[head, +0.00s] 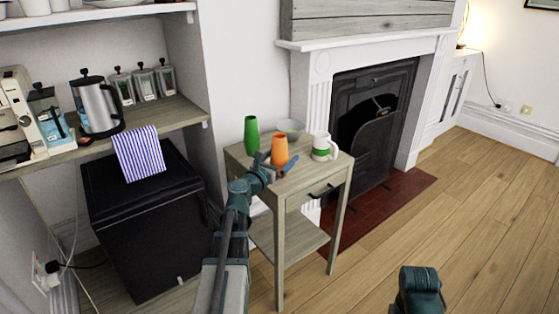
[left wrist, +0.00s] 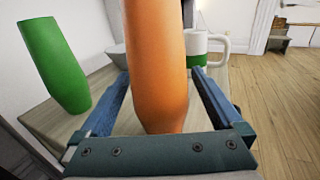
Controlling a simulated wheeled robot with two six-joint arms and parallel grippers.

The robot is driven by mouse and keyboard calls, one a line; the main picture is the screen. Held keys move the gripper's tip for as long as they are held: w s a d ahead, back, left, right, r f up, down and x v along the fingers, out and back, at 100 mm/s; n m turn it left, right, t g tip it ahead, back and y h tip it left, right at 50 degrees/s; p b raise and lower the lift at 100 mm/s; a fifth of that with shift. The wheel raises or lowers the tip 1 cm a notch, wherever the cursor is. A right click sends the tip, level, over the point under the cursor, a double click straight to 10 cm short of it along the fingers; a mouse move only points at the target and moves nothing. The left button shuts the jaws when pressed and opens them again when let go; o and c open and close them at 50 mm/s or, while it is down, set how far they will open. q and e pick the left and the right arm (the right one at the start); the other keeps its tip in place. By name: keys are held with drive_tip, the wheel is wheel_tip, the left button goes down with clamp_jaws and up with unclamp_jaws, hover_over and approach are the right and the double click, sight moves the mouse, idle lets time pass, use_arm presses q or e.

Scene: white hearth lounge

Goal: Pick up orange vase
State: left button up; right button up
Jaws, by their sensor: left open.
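The orange vase (head: 279,150) stands upright on a small wooden side table (head: 240,158). In the left wrist view the orange vase (left wrist: 157,65) fills the middle, between the two blue fingers. My left gripper (head: 274,166) is open around the vase, with a finger on each side. The left wrist view shows the open left gripper (left wrist: 160,95) with gaps between its fingers and the vase. The lower part of the vase is partly hidden in the head view by the gripper. My right gripper is not clearly in view.
On the same table stand a green vase (head: 251,136) to the left, a bowl (head: 291,128) behind, and a white and green mug (head: 324,147) to the right. A fireplace (head: 376,120) is behind. Wooden floor (head: 480,210) is clear at right.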

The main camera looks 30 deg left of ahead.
use_arm(q)
drive_tip(key=shift+w, duration=1.1)
clamp_jaws()
